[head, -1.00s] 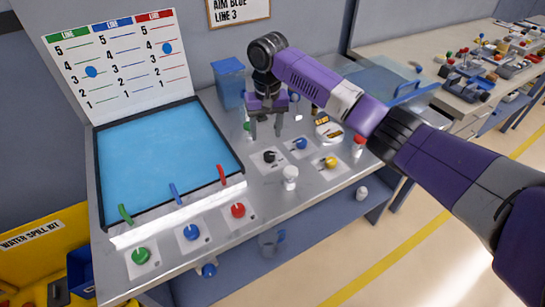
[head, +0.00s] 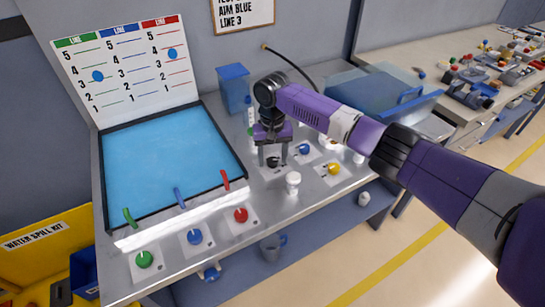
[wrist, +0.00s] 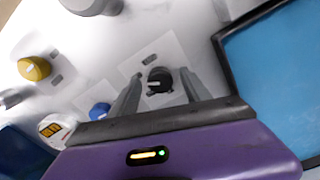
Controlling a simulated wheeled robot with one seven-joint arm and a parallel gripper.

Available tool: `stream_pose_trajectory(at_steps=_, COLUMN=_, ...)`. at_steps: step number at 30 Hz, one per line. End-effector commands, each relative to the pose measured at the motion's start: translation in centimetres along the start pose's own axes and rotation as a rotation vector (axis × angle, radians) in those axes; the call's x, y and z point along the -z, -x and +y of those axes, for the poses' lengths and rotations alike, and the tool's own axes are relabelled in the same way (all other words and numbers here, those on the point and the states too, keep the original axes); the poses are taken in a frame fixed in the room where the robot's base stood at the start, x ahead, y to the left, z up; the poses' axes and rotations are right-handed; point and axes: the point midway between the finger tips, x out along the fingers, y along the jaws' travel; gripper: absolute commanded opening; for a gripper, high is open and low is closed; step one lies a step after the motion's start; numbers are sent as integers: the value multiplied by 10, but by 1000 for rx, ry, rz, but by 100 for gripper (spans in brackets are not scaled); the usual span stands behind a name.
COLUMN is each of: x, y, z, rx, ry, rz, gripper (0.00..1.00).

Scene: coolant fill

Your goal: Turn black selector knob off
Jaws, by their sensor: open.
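The black selector knob (wrist: 159,80) sits on a pale square plate on the metal panel. A light pointer line shows on its face in the wrist view. In the head view the knob (head: 272,162) is partly hidden by my gripper. My gripper (head: 272,160) points down over the knob with its two fingers apart. In the wrist view my gripper (wrist: 158,85) has one finger on each side of the knob. I cannot tell whether either finger touches it.
A blue knob (head: 304,149) and a yellow knob (head: 334,169) are close by on the right. A white cylinder (head: 293,182) stands just in front. The blue basin (head: 170,160) with coloured levers is to the left. A blue bin (head: 233,88) stands behind.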

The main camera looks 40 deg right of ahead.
Motion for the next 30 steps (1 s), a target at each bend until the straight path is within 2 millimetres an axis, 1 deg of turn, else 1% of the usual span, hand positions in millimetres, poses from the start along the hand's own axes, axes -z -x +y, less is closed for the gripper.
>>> stream_pose_trajectory(at_steps=2, x=0, y=0, z=0, rx=0, ry=0, rz=0, gripper=56)
stream_pose_trajectory(at_steps=3, x=0, y=0, z=0, rx=0, ry=0, rz=0, gripper=52)
stream_pose_trajectory(at_steps=5, x=0, y=0, z=0, rx=0, ry=0, rz=0, gripper=40)
stream_pose_trajectory(at_steps=6, x=0, y=0, z=0, rx=0, ry=0, rz=0, gripper=32)
stream_pose_trajectory(at_steps=11, x=0, y=0, z=0, rx=0, ry=0, rz=0, gripper=1)
stream_pose_trajectory(at_steps=22, x=-1, y=2, z=-1, rx=3, ry=40, rz=-4, gripper=0)
stream_pose_trajectory(at_steps=30, x=-3, y=4, z=-2, rx=4, ry=186, rz=-6, gripper=0)
